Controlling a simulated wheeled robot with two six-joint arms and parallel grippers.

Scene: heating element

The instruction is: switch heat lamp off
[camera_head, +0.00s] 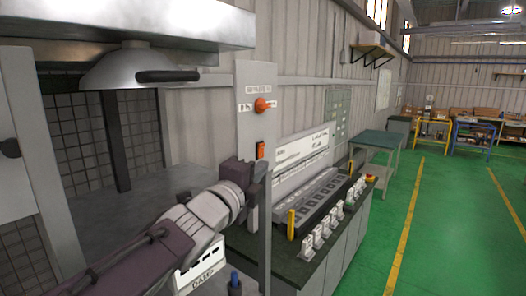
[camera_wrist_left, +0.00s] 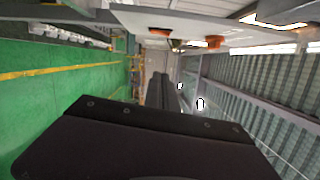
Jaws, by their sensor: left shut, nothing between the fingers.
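The metal heat lamp hood (camera_head: 140,66) with a black handle (camera_head: 167,76) hangs at the upper left in the head view. A grey upright panel (camera_head: 257,82) beside it carries an orange rotary knob (camera_head: 262,104) with lettering around it. Below the knob is a small orange rocker switch (camera_head: 260,150). Both also show near the top of the left wrist view, the knob (camera_wrist_left: 215,42) and the switch (camera_wrist_left: 160,32). My left gripper (camera_head: 260,177) is shut and empty, just below the switch; contact cannot be told. Its dark fingers (camera_wrist_left: 160,92) show in the wrist view. My right gripper is not in view.
A dark counter (camera_head: 285,262) with a control board, a yellow post (camera_head: 291,224) and several white switch-like units stands right of the panel. A white lettered box (camera_head: 203,270) is below my left arm. The green floor (camera_head: 440,220) at right is clear.

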